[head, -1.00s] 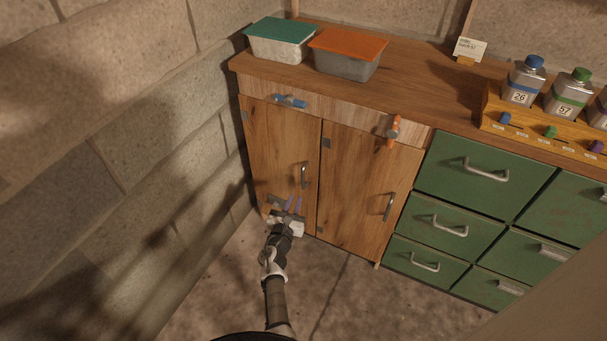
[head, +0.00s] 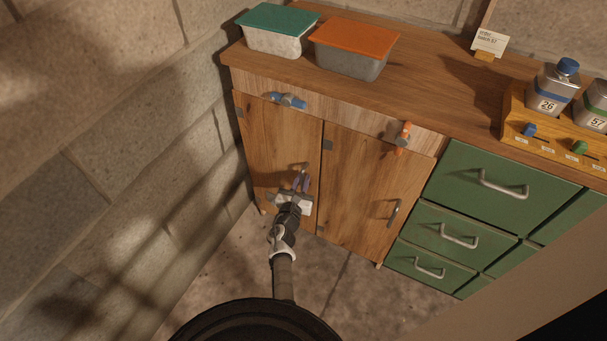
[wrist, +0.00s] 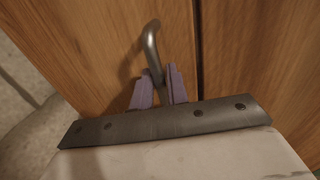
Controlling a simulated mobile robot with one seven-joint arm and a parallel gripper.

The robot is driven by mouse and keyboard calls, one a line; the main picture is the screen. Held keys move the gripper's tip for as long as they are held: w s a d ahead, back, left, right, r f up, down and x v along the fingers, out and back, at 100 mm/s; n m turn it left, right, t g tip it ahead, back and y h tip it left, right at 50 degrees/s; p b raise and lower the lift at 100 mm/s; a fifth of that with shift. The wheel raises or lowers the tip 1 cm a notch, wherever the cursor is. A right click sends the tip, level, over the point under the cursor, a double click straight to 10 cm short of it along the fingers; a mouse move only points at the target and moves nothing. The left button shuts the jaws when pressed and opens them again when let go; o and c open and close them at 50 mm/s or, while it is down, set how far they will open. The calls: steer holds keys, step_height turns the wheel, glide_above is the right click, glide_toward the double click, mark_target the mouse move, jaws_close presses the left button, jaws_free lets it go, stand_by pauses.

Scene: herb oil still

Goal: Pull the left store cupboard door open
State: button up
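The left store cupboard door (head: 265,150) is brown wood and looks closed, level with the right door (head: 365,185). Its grey bar handle (head: 302,168) is near its right edge and also shows in the wrist view (wrist: 151,45). My gripper (head: 301,184) is at the handle's lower part. In the wrist view its two purple fingers (wrist: 160,80) stand apart on either side of the handle's lower end, with a narrow gap. The handle's lowest part is hidden by my gripper. A blue turn-catch (head: 286,101) lies sideways above the left door.
An orange turn-catch (head: 403,138) points down over the right door's top edge. Green drawers (head: 500,185) stand to the right. A block wall (head: 130,180) is close on the left. Some floor (head: 325,270) is clear before the cupboard. Two lidded tubs (head: 352,60) sit on top.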

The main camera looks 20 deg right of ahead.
steer(key=shift+w+d, duration=0.15)
steer(key=shift+w, duration=0.05)
jaws_close()
stand_by(0.3)
